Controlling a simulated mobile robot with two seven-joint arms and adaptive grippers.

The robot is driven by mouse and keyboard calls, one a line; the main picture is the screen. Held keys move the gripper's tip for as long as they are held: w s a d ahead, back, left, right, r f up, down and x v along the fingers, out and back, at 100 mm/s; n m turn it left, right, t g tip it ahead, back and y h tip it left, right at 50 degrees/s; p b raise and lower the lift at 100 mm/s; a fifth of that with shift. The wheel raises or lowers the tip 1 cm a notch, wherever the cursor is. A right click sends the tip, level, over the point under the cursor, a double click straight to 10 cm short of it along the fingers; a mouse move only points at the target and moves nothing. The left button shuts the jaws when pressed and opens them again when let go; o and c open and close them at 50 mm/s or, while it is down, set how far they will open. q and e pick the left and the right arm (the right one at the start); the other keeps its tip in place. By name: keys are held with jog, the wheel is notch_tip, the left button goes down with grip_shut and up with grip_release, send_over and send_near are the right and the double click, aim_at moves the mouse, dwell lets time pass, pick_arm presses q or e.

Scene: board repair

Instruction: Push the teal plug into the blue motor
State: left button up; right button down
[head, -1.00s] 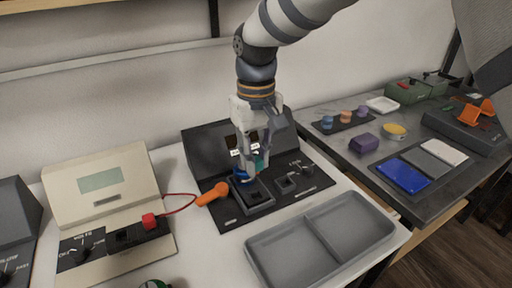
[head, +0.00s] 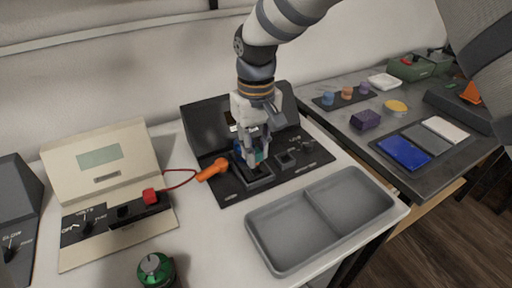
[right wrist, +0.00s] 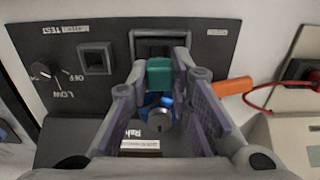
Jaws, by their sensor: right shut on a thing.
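The teal plug (right wrist: 159,71) is between the fingertips of my right gripper (right wrist: 160,80), which is shut on it. It also shows as a small teal patch in the head view (head: 260,157). The blue motor (right wrist: 166,101) shows just below the plug in the right wrist view, between the fingers, with a round silver part in front of it. In the head view, the fingers largely hide the motor. Whether plug and motor touch cannot be told. My right gripper is low over the black test station, by its square cradle (head: 254,181). My left gripper is not in view.
An orange handle (head: 212,168) lies just left of the cradle, near a red cable. An empty grey two-part tray (head: 307,211) lies at front right. The right table holds several small parts.

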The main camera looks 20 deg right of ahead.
jog(key=shift+f, duration=0.7)
dwell(0.7)
jog(key=shift+f, duration=0.4)
dwell(0.6)
jog(key=shift+f, duration=0.1)
jog(key=shift+f, duration=0.5)
dwell(0.9)
jog(key=c, duration=1.1)
grip_release()
